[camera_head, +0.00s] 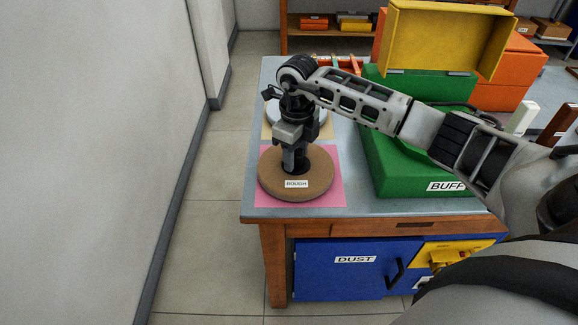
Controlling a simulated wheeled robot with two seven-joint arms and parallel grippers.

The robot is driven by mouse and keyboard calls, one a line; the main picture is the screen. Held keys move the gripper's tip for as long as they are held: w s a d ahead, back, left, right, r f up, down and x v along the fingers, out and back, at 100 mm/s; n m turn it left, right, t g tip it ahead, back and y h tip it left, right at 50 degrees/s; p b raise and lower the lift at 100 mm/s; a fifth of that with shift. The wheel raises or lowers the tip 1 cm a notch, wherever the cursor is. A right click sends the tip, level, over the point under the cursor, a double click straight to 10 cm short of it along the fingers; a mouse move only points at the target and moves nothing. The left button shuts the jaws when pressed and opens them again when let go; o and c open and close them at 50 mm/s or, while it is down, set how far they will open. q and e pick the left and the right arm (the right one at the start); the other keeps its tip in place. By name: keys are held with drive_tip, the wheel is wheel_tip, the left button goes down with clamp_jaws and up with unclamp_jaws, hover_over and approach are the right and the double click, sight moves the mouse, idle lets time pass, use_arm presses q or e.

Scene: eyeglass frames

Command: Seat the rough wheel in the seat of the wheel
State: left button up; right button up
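The rough wheel (283,188) is a thick brown disc with a "ROUGH" label on its near side. It lies flat on a pink mat (330,163) at the table's near left corner. My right gripper (296,168) points down at the dark hub in the wheel's middle. Its fingers overlap the hub, and I cannot tell whether they grip it. A green machine (385,165) labelled "BUFF…" stands to the right, partly hidden behind my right arm. I cannot make out the seat of the wheel. My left gripper is not in view.
A second, pale disc (319,113) lies on a tan mat behind, partly hidden by my arm. A yellow open-fronted box (440,38) and orange boxes (505,90) stand at the back. Below the tabletop is a blue "DUST" door (330,280). A wall rises at left.

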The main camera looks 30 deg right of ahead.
sight(296, 151)
drive_tip(key=c, duration=0.8)
drive_tip(key=shift+o, duration=0.2)
drive_tip(key=shift+r+p, duration=1.45)
drive_tip(key=shift+r, duration=0.6)
